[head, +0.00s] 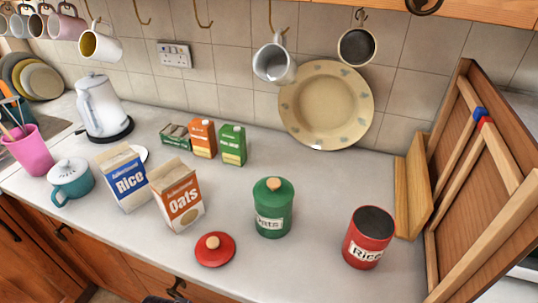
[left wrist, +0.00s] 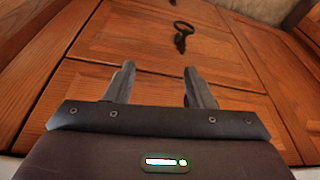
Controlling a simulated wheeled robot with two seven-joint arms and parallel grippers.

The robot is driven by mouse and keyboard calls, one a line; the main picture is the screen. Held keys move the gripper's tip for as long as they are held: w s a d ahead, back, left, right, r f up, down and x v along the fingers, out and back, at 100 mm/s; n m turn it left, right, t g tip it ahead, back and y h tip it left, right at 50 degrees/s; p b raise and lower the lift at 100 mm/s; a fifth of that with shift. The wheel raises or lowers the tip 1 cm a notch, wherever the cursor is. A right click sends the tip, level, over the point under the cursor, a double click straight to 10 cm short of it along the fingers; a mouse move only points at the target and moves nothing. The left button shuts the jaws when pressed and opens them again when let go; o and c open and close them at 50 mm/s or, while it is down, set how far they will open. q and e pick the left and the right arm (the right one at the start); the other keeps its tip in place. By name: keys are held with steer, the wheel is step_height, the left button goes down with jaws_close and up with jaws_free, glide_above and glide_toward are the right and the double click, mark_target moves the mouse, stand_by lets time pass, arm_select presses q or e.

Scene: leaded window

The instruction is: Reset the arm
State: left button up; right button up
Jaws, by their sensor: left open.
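My left gripper (left wrist: 159,82) is open and empty in the left wrist view, with its two fingers apart in front of brown wooden cupboard fronts (left wrist: 150,40). In the head view only a small dark piece shows at the bottom edge, and I cannot tell what it is. My right gripper is in neither view. On the counter stand a green canister (head: 273,212) with its lid on and an open red Rice canister (head: 367,240). A red lid (head: 215,249) with a wooden knob lies near the front edge.
A Rice carton (head: 124,180) and an Oats carton (head: 176,198) stand left of the green canister. A kettle (head: 102,108), teal pot (head: 71,182) and pink cup (head: 29,151) are further left. Wooden boards (head: 412,187) lean at right. Mugs (head: 274,62) hang above.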

arm_select(q)
step_height(320, 180, down, 14)
steer(key=s+f, duration=0.1)
steer(key=s, duration=0.1)
steer(key=s+a+f+g, duration=0.1)
steer(key=s+a+f, duration=0.1)
steer(key=s+f, duration=0.8)
steer(key=s+a+f+g, duration=0.1)
steer(key=s+a+f, duration=0.1)
steer(key=s+f, duration=0.9)
steer(key=shift+s+f, duration=0.25)
steer(key=shift+f, duration=0.2)
